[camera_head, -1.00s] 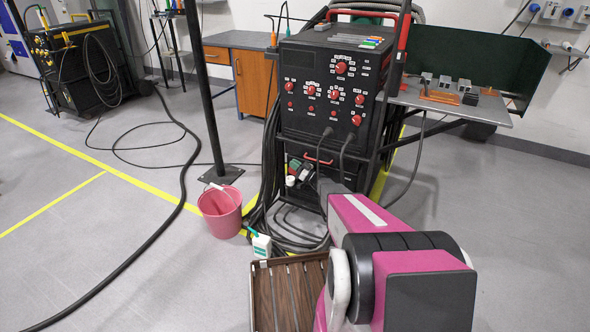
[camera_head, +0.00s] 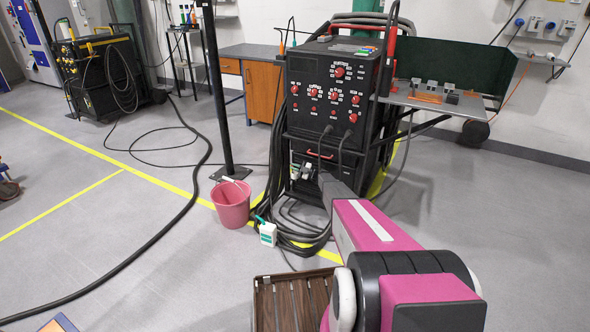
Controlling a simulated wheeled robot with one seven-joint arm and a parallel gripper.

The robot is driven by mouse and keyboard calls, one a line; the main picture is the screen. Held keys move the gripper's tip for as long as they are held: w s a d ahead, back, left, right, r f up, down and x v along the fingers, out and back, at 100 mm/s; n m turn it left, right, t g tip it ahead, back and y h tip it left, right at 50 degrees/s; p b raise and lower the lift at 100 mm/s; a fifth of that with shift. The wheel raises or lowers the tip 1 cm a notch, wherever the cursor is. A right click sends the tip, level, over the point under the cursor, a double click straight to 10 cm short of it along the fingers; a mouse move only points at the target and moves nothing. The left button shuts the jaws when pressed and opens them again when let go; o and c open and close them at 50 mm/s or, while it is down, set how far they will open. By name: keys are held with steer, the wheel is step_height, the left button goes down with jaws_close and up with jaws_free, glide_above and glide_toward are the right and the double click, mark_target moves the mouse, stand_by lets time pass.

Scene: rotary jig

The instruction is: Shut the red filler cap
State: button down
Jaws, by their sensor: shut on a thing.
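My arm reaches from the lower right toward the lower front of the black machine (camera_head: 327,95). Its dark grey end, my gripper (camera_head: 327,181), is at the machine's lower bay, right of some small white fittings (camera_head: 300,169). The fingertips are small and dark there; I cannot make out what they are closed on. I cannot pick out the red filler cap with certainty. A curved red handle (camera_head: 320,155) shows just above the gripper, and several red knobs (camera_head: 338,72) sit on the upper panel.
A pink bucket (camera_head: 231,205) and a small white bottle (camera_head: 267,232) stand left of my arm, among black cables (camera_head: 290,215). A slatted brown tray (camera_head: 262,284) lies at the bottom. A black post (camera_head: 216,90) rises left. A side shelf (camera_head: 430,100) extends right. Floor at right is clear.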

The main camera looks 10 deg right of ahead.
steer(key=shift+f+n, duration=0.1)
steer(key=shift+n, duration=0.5)
steer(key=shift+s, duration=0.1)
